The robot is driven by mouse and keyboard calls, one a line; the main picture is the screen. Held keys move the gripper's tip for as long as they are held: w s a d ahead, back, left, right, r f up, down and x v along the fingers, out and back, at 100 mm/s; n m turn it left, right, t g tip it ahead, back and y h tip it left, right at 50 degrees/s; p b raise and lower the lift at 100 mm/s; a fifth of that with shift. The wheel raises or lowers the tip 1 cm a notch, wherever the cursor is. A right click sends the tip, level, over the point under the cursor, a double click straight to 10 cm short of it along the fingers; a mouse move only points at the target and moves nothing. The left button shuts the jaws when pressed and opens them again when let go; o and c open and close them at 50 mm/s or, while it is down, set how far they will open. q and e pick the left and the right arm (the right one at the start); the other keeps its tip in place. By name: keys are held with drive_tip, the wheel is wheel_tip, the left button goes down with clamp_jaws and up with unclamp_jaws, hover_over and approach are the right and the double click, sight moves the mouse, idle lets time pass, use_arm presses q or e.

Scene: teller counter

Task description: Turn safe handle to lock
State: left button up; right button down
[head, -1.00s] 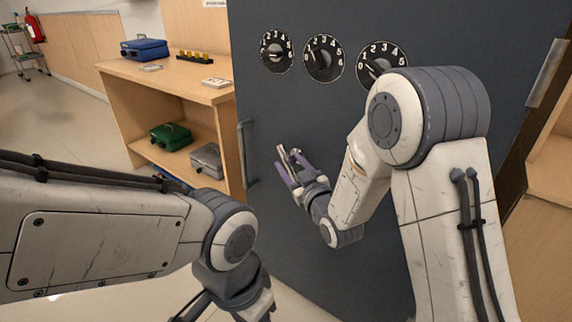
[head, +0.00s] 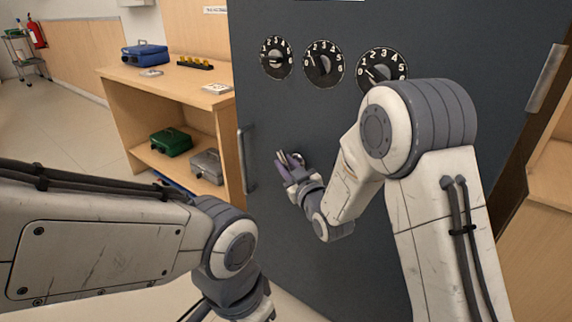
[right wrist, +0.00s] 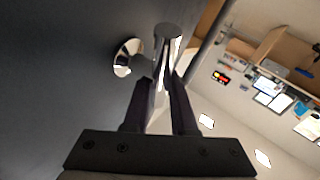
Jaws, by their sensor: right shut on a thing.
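The dark grey safe door (head: 330,115) fills the middle of the head view. My right gripper (head: 287,160) is at the door below the dials, shut on the safe handle. In the right wrist view the handle (right wrist: 168,42) is a shiny metal bar between my two dark fingers, beside its round metal mount (right wrist: 127,57) on the door. In the head view the gripper mostly hides the handle. My left arm comes in at lower left; its gripper's fingertips are out of the picture.
Three numbered dials, left (head: 277,57), middle (head: 323,64) and right (head: 382,67), sit above the handle. A vertical pull bar (head: 246,158) is on the door's left edge. A wooden shelf (head: 120,78) stands left, holding blue (head: 146,53), green (head: 171,142) and grey (head: 206,165) cases.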

drive_tip(key=shift+r+g+p, duration=0.2)
drive_tip(key=shift+g+p, duration=0.1)
drive_tip(key=shift+p, duration=0.3)
drive_tip(key=n+g+h+p, duration=0.1)
drive_tip(key=p, duration=0.3)
drive_tip(key=n+g+h+p, duration=0.1)
drive_tip(key=g+p, duration=0.1)
drive_tip(key=p, duration=0.2)
drive_tip(key=n+g+h+p, duration=0.1)
drive_tip(key=g+p, duration=0.1)
drive_tip(key=p, duration=0.2)
drive_tip(key=shift+w+a+f+h+p, duration=0.1)
drive_tip(key=shift+a+h+p, duration=0.2)
drive_tip(key=shift+h+p, duration=0.1)
drive_tip(key=g+h+p, duration=0.1)
drive_tip(key=p, duration=0.4)
drive_tip(key=n+g+h+p, duration=0.1)
drive_tip(key=p, duration=0.5)
drive_tip(key=shift+f+h, duration=0.3)
drive_tip(key=shift+f, duration=0.05)
drive_tip(key=shift+f+g+p, duration=0.3)
drive_tip(key=shift+p, duration=0.95)
drive_tip(key=c, duration=0.7)
unclamp_jaws()
drive_tip(key=shift+c, duration=0.2)
